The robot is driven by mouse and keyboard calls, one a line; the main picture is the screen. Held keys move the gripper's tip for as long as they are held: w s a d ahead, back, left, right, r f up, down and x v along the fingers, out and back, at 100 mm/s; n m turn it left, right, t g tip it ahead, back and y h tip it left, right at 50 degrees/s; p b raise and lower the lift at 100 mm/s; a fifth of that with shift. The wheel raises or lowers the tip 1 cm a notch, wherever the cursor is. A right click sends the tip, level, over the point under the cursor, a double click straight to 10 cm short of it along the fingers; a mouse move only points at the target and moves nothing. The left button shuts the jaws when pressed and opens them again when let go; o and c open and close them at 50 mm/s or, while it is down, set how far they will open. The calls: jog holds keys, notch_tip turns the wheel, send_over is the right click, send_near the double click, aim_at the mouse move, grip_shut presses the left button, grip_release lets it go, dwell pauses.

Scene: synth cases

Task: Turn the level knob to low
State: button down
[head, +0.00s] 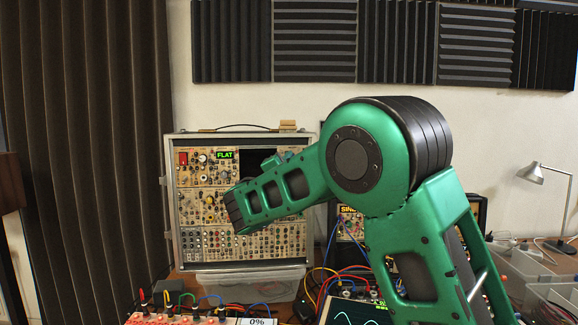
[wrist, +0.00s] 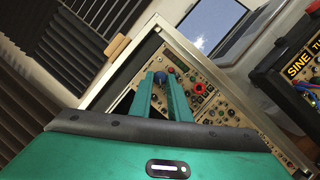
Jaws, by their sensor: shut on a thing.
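In the wrist view, the two green fingers of my gripper (wrist: 158,84) reach to the panel of the synth case. They are closed around a small dark blue knob (wrist: 161,76). I cannot read a label or pointer mark on this knob, so I cannot tell its setting or confirm it is the level knob. In the head view, the synth case (head: 177,238) stands upright on the bench with rows of tan modules. My green arm crosses in front of its right part and hides the knob; my gripper is largely hidden there.
A red ring-shaped part (wrist: 199,88) sits on the panel right of the fingers. A module with a yellow SINE display (wrist: 299,64) stands to the right. Coloured cables (head: 330,276) hang at the bench, near a 0% display (head: 258,321). A desk lamp (head: 531,172) stands far right.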

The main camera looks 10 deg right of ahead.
jog(key=c, duration=1.7)
grip_release()
jog(key=shift+w+a+f, duration=0.1)
jog(key=shift+a+f, duration=0.1)
jog(key=shift+f, duration=0.2)
jog(key=shift+o, duration=0.2)
jog(key=shift+d+r, duration=0.1)
jog(key=shift+r, duration=0.1)
jog(key=v, duration=1)
jog(key=shift+s+f, duration=0.2)
jog(key=shift+s, duration=0.15)
